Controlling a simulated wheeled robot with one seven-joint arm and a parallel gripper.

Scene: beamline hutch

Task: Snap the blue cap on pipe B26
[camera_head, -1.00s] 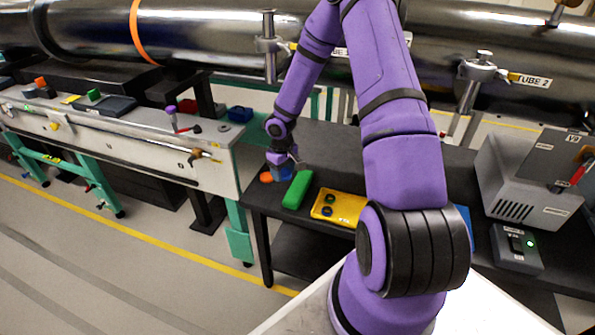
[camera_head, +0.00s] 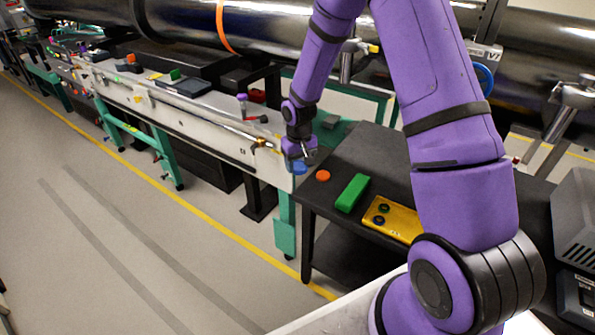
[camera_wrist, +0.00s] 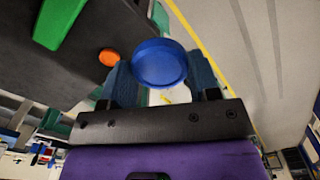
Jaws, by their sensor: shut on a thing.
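My gripper (camera_head: 297,158) is shut on the blue cap (camera_head: 299,168), in the air by the left end of the dark table. In the wrist view the round blue cap (camera_wrist: 160,63) sits between the two fingers, its face to the camera. A thin pipe with a brass-coloured end (camera_head: 266,144) runs along the front of the white bench, its end just left of my gripper. I cannot read B26 on it, and I cannot tell the exact gap between cap and pipe end.
The dark table (camera_head: 333,165) bears an orange cap (camera_head: 323,175), a green block (camera_head: 352,193) and a yellow tray (camera_head: 405,225) with dark rings. The white bench (camera_head: 215,133) carries several small items. Large steel tubes run behind. Floor in front is clear.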

